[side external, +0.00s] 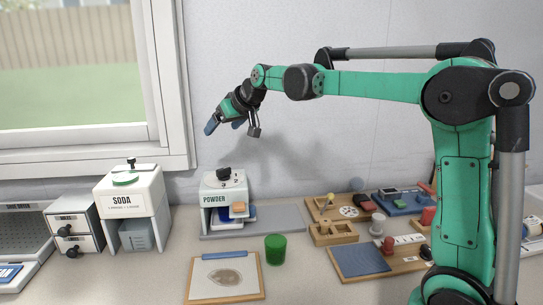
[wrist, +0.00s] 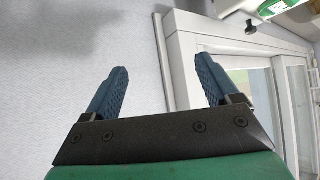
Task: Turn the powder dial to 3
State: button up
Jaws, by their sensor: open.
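The powder dispenser (side external: 224,190) is a white box labelled POWDER, standing on a grey base at the back of the counter. Its black dial (side external: 223,173) sits on top, with small numbers around it; a 2 seems to face the camera, but the full setting is too small to read. My gripper (side external: 222,125) is in the air above the dispenser, tilted down to the left and apart from the dial. In the wrist view my gripper (wrist: 162,85) shows two blue ridged fingers spread wide with nothing between them.
A white SODA dispenser (side external: 131,205) stands to the left, beside a small drawer unit (side external: 73,225). A green cup (side external: 275,248) and a clipboard (side external: 225,277) lie in front. Wooden boards with small parts (side external: 333,232) fill the right. The window frame (side external: 178,90) is behind on the left.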

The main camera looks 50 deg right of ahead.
jog(key=w+g, duration=0.1)
jog(key=g, duration=0.4)
send_over(223, 169)
jog(key=s, duration=0.2)
jog(key=f, duration=0.5)
jog(key=shift+s+a+f, duration=0.1)
jog(key=shift+s+f, duration=0.1)
jog(key=shift+f, duration=0.05)
jog(key=shift+a+x, duration=0.15)
jog(key=shift+x, duration=1.2)
jog(key=shift+a+x, duration=0.15)
jog(key=shift+x, duration=1.25)
jog(key=shift+d, duration=0.15)
jog(key=shift+c, duration=0.2)
grip_shut()
jog(key=shift+m, duration=0.3)
